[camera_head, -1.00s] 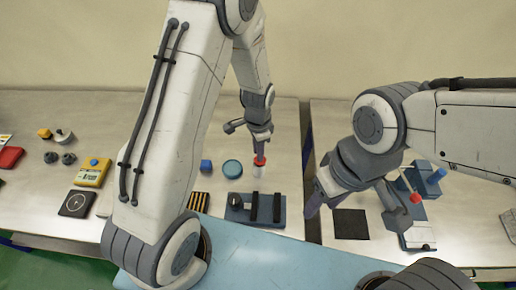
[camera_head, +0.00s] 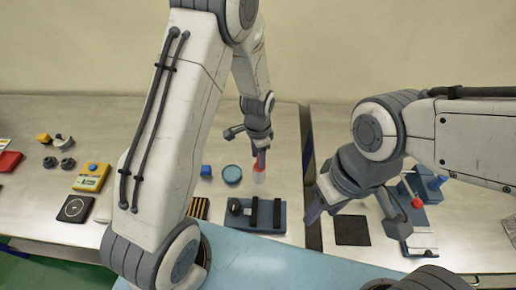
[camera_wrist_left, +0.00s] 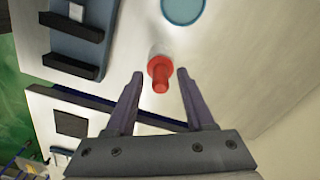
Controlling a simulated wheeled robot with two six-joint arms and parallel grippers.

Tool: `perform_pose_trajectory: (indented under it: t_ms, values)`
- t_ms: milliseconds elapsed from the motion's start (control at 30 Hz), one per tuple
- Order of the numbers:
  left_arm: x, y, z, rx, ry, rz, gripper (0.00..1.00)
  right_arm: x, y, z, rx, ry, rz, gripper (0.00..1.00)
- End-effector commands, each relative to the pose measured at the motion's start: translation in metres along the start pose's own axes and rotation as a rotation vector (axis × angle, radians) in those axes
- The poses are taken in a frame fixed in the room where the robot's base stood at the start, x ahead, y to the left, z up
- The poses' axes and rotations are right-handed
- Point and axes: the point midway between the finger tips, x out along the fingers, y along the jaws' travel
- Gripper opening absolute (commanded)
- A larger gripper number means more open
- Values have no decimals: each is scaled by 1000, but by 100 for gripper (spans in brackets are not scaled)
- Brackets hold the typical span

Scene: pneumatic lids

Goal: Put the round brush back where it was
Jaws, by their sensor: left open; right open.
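A red-topped piece with a pale lower part (camera_head: 259,176) stands on the table beneath my left gripper (camera_head: 261,155). It may be the round brush, but I cannot tell for sure. In the left wrist view its red top (camera_wrist_left: 160,72) is between and just beyond the two fingertips of my left gripper (camera_wrist_left: 160,78), with gaps on both sides. The left gripper is open and empty. My right gripper (camera_head: 352,208) is open above the right table, near a black square, with nothing seen in it.
A blue fixture with black bars (camera_head: 279,217) stands just in front of the red-topped piece. A black square (camera_head: 352,231) and a blue fixture (camera_head: 432,187) are at right. A gap separates the tables.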

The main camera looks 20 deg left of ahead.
Motion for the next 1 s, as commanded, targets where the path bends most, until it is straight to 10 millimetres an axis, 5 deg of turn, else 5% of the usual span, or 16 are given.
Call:
perform_pose_trajectory:
  t_ms: [67,600,767,867,1000]
  values:
    - [-12,0,0,0,1,-1,54,-10,-1,0,-1,0,0,50]
    - [-108,-1,-1,0,4,-4,54,27,2,2,4,0,0,50]
    - [-124,1,-1,0,2,-2,54,29,2,2,5,0,0,50]
    - [-135,19,-3,-11,8,-1,54,29,2,2,5,0,0,50]
    - [-159,86,0,-66,31,6,54,29,2,2,5,0,0,50]
